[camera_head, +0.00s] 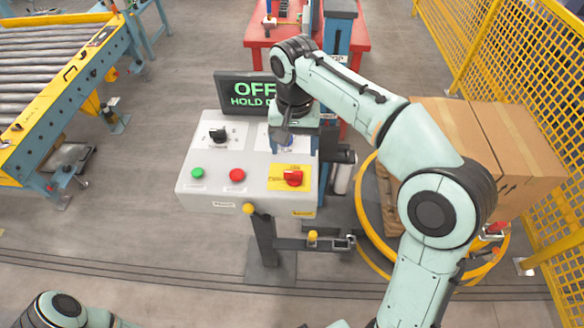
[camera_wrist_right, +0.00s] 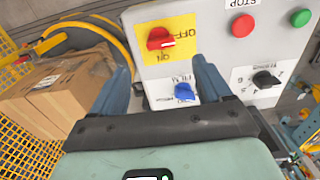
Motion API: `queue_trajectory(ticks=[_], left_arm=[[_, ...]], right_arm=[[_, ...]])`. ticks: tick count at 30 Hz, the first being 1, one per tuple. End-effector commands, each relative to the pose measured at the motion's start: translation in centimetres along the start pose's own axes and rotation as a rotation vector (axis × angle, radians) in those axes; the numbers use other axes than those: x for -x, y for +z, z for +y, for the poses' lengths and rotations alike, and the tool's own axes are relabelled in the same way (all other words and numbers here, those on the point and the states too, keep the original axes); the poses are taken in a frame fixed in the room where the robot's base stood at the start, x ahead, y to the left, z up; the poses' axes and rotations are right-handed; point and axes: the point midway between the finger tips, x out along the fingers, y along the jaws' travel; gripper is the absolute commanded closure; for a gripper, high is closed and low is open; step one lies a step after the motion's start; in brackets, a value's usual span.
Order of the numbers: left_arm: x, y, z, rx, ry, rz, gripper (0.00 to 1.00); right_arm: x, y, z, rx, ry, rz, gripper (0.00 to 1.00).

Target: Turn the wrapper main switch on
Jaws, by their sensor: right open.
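The main switch is a red rotary handle (camera_head: 293,178) on a yellow plate (camera_head: 275,185), at the front right of the grey control panel (camera_head: 218,209). In the wrist view the red handle (camera_wrist_right: 160,38) lies roughly sideways, its white mark towards the OFF lettering; ON is printed below it there. My right gripper (camera_head: 290,150) hangs over the panel just behind the switch, open and empty. In the wrist view its fingers (camera_wrist_right: 161,70) stand apart, with the switch beyond the tips and a blue knob (camera_wrist_right: 184,93) between them. My left gripper is out of view.
A display (camera_head: 245,92) behind the panel reads OFF. A green button (camera_head: 198,173), a red button (camera_head: 237,175) and a black knob (camera_head: 218,134) share the panel. Cardboard boxes (camera_head: 534,160) stand at right by a yellow ring (camera_head: 368,240) and yellow fence (camera_head: 535,60). A roller conveyor (camera_head: 45,75) is left.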

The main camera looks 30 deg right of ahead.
Motion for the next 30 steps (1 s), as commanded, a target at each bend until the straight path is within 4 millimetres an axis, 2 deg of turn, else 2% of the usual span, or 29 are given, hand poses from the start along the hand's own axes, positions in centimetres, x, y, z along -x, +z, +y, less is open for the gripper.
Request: queue_trajectory(ticks=[1, 3, 12, 18, 26, 27, 29, 30], left_arm=[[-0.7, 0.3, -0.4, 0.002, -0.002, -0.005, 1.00], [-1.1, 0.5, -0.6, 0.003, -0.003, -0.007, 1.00], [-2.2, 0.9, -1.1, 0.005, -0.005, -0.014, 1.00], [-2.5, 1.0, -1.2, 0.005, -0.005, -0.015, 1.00], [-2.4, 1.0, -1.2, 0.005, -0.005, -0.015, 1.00], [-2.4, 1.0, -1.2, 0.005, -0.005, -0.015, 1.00], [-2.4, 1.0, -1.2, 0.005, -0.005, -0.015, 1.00], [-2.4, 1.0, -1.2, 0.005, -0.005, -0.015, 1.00]], right_arm=[[-1.6, 0.1, 0.1, 0.000, 0.004, -0.006, 0.22], [-3.2, 0.1, 0.1, 0.000, 0.004, -0.005, 0.22], [-8.3, 0.0, 0.1, 0.000, 0.002, -0.003, 0.22], [-9.6, 0.0, 0.0, 0.000, 0.000, -0.001, 0.22], [-9.7, 0.0, 0.0, 0.001, 0.000, 0.000, 0.22], [-9.7, 0.0, 0.0, 0.001, 0.000, 0.000, 0.26], [-9.7, 0.0, 0.0, 0.001, 0.000, 0.000, 0.45], [-9.7, 0.0, 0.0, 0.001, 0.000, 0.000, 0.58]])
